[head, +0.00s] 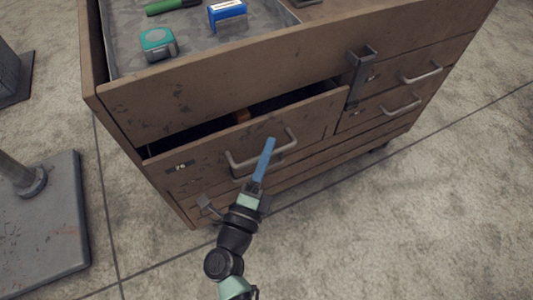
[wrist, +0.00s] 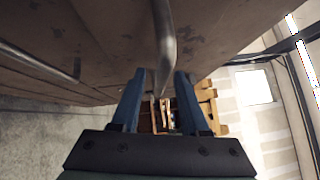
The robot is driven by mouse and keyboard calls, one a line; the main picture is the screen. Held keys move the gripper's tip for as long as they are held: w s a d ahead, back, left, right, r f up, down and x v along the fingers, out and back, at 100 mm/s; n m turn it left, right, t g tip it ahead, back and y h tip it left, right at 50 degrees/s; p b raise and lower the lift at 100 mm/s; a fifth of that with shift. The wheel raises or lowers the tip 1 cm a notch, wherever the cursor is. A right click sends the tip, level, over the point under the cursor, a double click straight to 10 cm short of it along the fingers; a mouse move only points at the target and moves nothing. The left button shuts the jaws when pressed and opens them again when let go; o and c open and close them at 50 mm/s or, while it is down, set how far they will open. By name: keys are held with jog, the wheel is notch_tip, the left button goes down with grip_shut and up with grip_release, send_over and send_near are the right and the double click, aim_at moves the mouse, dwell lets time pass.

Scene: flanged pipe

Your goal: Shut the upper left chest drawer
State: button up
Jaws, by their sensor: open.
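The upper left drawer (head: 190,153) of the brown chest stands partly open, with a dark gap above its front. Its metal bar handle (head: 240,164) runs across the front. My gripper (head: 268,146) is at this handle, its blue fingers pointing up toward the drawer front. In the wrist view my gripper (wrist: 158,85) is open, with the handle (wrist: 165,45) reaching between or just beyond the two blue fingers. I cannot tell whether the fingers touch it. Something orange-brown shows inside the drawer gap.
The chest top (head: 200,85) has a tray holding a teal tape measure (head: 158,43), a blue box (head: 228,14) and a green tool (head: 170,6). Closed drawers with handles (head: 422,74) are at right. A grey metal base (head: 45,235) stands at left. Floor at right is clear.

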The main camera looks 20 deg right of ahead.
grip_shut()
dwell(1.4)
